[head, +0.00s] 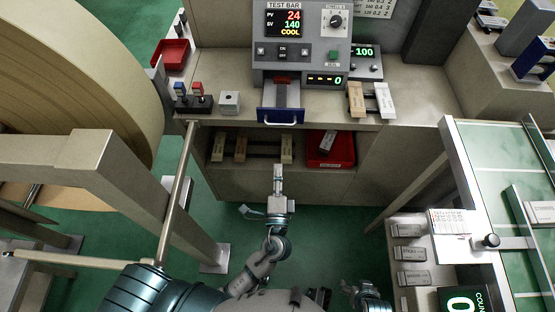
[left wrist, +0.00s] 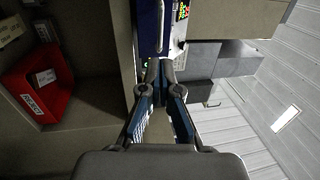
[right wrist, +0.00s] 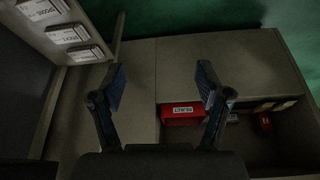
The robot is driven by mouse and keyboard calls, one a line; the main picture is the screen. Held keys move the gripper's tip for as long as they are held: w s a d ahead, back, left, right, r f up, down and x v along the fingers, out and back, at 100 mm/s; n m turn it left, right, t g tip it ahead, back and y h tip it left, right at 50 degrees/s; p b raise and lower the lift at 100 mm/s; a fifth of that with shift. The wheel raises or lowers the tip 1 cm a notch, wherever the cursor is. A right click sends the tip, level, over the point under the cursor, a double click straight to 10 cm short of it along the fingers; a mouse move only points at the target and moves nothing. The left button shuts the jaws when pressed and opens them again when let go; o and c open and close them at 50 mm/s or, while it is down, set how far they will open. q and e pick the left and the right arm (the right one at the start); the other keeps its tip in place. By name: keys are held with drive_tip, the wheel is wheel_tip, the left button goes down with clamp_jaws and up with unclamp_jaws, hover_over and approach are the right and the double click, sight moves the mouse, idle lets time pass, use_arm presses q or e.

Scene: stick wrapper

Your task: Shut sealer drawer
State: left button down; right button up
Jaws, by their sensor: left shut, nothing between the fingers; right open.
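The sealer drawer (head: 280,116) has a blue front with a pale handle and stands pulled out below the grey sealer (head: 300,50). Its blue front also shows at the top of the left wrist view (left wrist: 148,30). My left gripper (head: 278,168) is shut and empty, in front of and below the drawer, apart from it in the head view. Its fingertips (left wrist: 160,68) point toward the drawer front in the left wrist view. My right gripper (right wrist: 161,73) is open and empty, low near the bottom of the head view, away from the drawer.
Red and blue switches (head: 190,95) and a small white block (head: 230,102) stand left of the drawer. Wooden and white blocks (head: 369,99) lie to its right. A shelf below holds a red bin (head: 330,160). A green-topped table (head: 490,150) stands at right.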

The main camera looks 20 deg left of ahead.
use_arm(q)
drive_tip(key=p+x, duration=0.1)
drive_tip(key=x, duration=1.1)
use_arm(e)
drive_tip(key=s, duration=0.1)
drive_tip(key=s+g, duration=0.1)
drive_tip(key=s+d+g, duration=0.1)
drive_tip(key=shift+s+d+f, duration=0.1)
drive_tip(key=shift+s+f, duration=0.15)
drive_tip(key=shift+f, duration=0.05)
use_arm(q)
drive_tip(key=shift+w, duration=0.1)
